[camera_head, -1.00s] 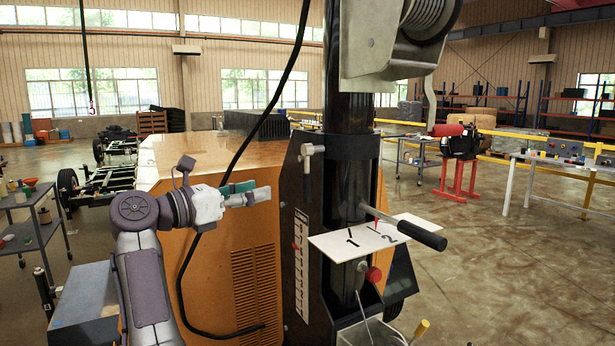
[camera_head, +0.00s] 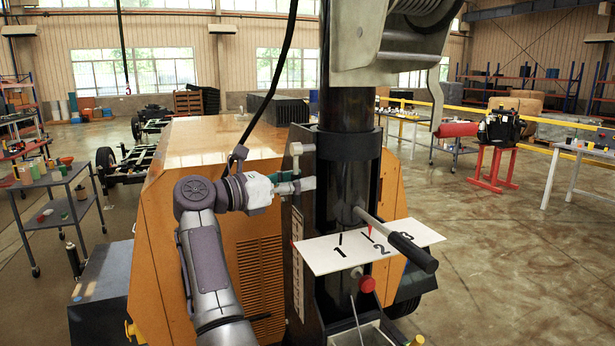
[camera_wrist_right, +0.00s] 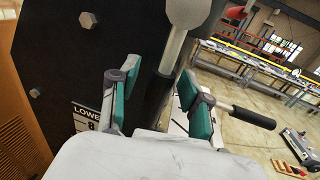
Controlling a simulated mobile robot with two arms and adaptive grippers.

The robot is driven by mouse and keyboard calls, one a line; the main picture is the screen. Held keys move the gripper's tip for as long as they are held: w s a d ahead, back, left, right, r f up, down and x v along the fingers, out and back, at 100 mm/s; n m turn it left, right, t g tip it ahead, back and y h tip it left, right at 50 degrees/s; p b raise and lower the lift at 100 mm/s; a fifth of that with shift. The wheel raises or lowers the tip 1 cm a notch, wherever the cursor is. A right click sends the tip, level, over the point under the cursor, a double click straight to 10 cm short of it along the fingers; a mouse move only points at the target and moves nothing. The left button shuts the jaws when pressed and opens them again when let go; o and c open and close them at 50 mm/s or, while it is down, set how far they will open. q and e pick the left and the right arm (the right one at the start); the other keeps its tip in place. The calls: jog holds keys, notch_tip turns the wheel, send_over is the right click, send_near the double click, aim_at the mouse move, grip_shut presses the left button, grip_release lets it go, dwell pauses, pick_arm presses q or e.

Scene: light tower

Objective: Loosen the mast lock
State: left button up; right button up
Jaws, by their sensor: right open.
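The mast lock appears to be a pale metal lever (camera_head: 297,152) with a rounded head on the black mast housing. In the right wrist view its lever (camera_wrist_right: 173,48) hangs down into the gap between my fingers, with a bulbous end above. My right gripper (camera_head: 300,186) is just below and beside the lever in the head view. In the right wrist view the gripper (camera_wrist_right: 155,97) is open, with its teal pads on either side of the lever. I cannot tell whether either pad touches it. My left gripper is not in view.
A black cable (camera_head: 268,95) hangs close to my wrist. The orange cabinet (camera_head: 160,240) stands behind my arm.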

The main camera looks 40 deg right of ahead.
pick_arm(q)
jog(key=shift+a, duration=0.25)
pick_arm(e)
jog(key=shift+a, duration=0.1)
jog(key=shift+a, duration=0.1)
jog(key=shift+c, duration=0.8)
grip_shut()
